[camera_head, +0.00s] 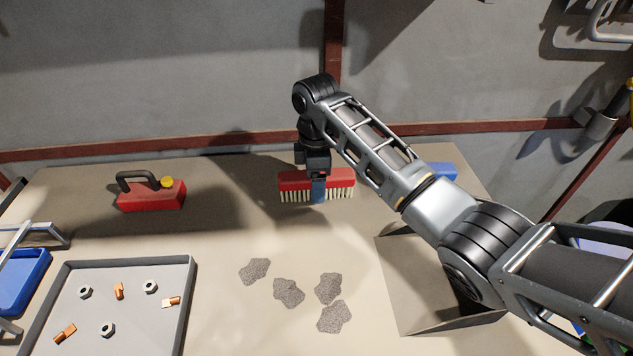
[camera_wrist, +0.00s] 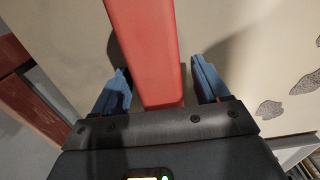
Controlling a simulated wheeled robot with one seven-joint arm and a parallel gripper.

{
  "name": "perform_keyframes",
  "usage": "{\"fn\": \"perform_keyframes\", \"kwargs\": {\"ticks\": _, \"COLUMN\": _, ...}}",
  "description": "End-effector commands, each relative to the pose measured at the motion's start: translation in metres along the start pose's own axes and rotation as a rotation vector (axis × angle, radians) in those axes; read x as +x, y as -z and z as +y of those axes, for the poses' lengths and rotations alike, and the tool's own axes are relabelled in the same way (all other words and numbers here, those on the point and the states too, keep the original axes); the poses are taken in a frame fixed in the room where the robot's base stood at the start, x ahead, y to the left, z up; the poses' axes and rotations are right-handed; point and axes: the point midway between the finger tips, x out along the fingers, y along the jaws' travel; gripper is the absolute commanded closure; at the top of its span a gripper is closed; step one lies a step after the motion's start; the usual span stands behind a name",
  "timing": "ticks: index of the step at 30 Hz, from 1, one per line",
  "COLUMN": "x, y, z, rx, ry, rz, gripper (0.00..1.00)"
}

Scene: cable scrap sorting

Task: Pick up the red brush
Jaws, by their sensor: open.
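The red brush (camera_head: 333,182) with pale bristles lies near the back of the table in the head view. Its red back (camera_wrist: 147,45) runs up the middle of the wrist view. In the wrist view my gripper (camera_wrist: 160,88) is open, with one blue finger on each side of the red back and a gap on both sides. The far finger is hidden in the head view.
A red block with a black handle and yellow knob (camera_head: 152,194) stands at the back left. A grey tray (camera_head: 188,300) holds nuts and copper pieces. Several grey scrap patches (camera_head: 289,292) lie mid-table. A metal bin (camera_head: 415,300) stands right, under my arm. A blue object (camera_head: 443,170) is behind my arm.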

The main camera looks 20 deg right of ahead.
Motion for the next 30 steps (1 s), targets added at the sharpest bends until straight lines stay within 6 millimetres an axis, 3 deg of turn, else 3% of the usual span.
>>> {"fn": "perform_keyframes", "kwargs": {"ticks": 7, "x": 0.0020, "y": -0.0003, "z": 0.0001, "rx": 0.000, "ry": 0.000, "rz": 0.000, "gripper": 0.26}}
{"fn": "perform_keyframes", "kwargs": {"ticks": 26, "x": 0.0015, "y": -0.0002, "z": 0.0002, "rx": 0.000, "ry": 0.000, "rz": 0.000, "gripper": 0.86}}
{"fn": "perform_keyframes", "kwargs": {"ticks": 30, "x": 0.0012, "y": -0.0002, "z": 0.0004, "rx": 0.000, "ry": -0.001, "rz": 0.000, "gripper": 0.86}}
